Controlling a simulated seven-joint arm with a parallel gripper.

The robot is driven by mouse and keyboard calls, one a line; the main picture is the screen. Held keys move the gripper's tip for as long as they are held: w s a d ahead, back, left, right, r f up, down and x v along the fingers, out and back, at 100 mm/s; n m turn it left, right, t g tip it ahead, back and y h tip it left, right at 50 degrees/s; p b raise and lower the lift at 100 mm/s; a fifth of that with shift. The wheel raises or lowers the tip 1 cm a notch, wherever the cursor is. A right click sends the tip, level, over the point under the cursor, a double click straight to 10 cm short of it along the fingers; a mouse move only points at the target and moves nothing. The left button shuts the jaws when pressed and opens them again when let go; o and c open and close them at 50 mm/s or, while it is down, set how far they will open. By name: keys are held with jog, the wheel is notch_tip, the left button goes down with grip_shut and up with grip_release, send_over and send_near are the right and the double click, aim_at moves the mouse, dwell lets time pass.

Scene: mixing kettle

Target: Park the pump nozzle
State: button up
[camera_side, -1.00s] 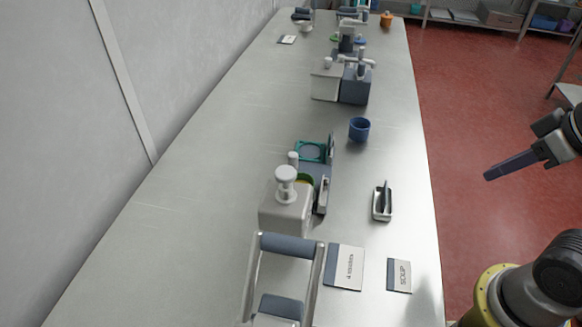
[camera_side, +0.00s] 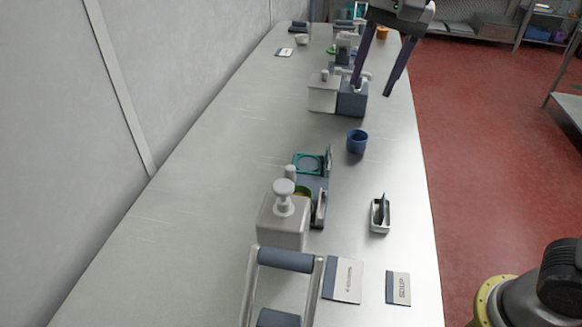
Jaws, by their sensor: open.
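A white box and a blue box (camera_side: 352,101) stand side by side towards the back of the table. Grey pump-like fittings (camera_side: 365,75) top the blue box; which part is the nozzle is too small to tell. My gripper (camera_side: 371,90) is open, fingers pointing down. In the picture its left finger overlaps the blue box and fittings, and its right finger is just right of the box. I cannot tell if it touches them. Nearer, a pale box with a round pump-like knob (camera_side: 283,190) stands beside a teal-ringed unit (camera_side: 308,163).
A blue cup (camera_side: 357,141) stands between the stations. A small holder with an upright dark piece (camera_side: 380,213), two cards (camera_side: 343,279) and a railed frame (camera_side: 286,260) are nearer. The table's left side (camera_side: 190,220) is clear; a wall bounds it.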

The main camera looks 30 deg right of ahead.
jog(key=g, duration=0.1)
send_near(291, 167)
jog(key=w+d+r, duration=0.1)
jog(key=d+r, duration=0.1)
jog(key=shift+n+g+h, duration=0.3)
jog(key=shift+n+g, duration=0.3)
jog(key=shift+n, duration=0.2)
jog(key=a+f, duration=0.1)
jog(key=f, duration=0.1)
jog(key=a+f, duration=0.1)
jog(key=f, duration=0.1)
jog(key=shift+a, duration=0.3)
jog(key=shift+f, duration=4.1)
jog(key=shift+f, duration=0.1)
jog(key=c, duration=0.6)
